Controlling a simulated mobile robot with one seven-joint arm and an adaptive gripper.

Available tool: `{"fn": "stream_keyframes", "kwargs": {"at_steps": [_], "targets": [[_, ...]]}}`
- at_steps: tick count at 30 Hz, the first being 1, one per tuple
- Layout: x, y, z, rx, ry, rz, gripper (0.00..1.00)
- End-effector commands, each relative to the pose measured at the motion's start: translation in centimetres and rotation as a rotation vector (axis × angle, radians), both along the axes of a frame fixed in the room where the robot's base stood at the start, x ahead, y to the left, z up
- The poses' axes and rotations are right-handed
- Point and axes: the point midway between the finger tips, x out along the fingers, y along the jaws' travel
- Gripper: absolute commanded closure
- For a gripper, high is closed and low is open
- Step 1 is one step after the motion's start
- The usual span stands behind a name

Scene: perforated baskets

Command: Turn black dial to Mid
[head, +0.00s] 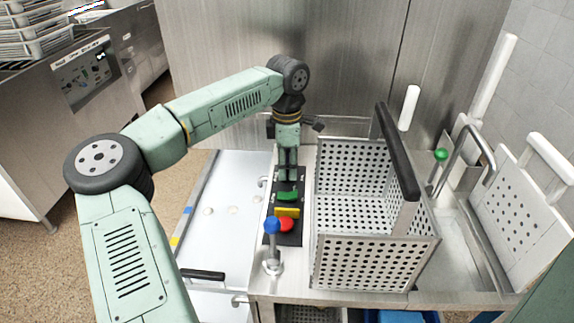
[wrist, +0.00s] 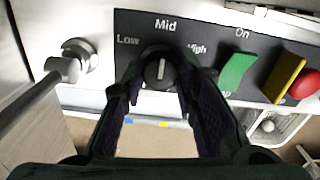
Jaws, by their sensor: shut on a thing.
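The black dial (wrist: 158,66) sits on a black control panel (wrist: 130,22) in the wrist view, with Low, Mid and High printed around it. Its white mark stands nearly upright and points toward Mid. My gripper (wrist: 161,84) has one finger on each side of the dial and is shut on it. In the head view my gripper (head: 288,170) reaches down onto the far end of the panel (head: 298,236) and hides the dial.
A green switch (wrist: 237,70), a yellow switch (wrist: 284,76) and a red button (wrist: 305,84) line the same panel. A blue-topped lever (head: 272,226) stands at its near end. A perforated basket (head: 375,262) stands close on the right. The white surface at left is mostly clear.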

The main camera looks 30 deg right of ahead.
Motion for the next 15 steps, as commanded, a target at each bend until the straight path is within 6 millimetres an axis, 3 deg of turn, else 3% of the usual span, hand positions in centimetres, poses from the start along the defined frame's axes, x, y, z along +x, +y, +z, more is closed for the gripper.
{"fn": "stream_keyframes", "kwargs": {"at_steps": [12,13,15], "targets": [[-0.11,-0.06,-0.01,0.0,0.002,-0.008,1.0],[-0.11,-0.06,-0.01,0.0,0.002,-0.008,0.72],[-0.11,-0.05,-0.01,0.0,0.002,-0.007,0.67]]}}
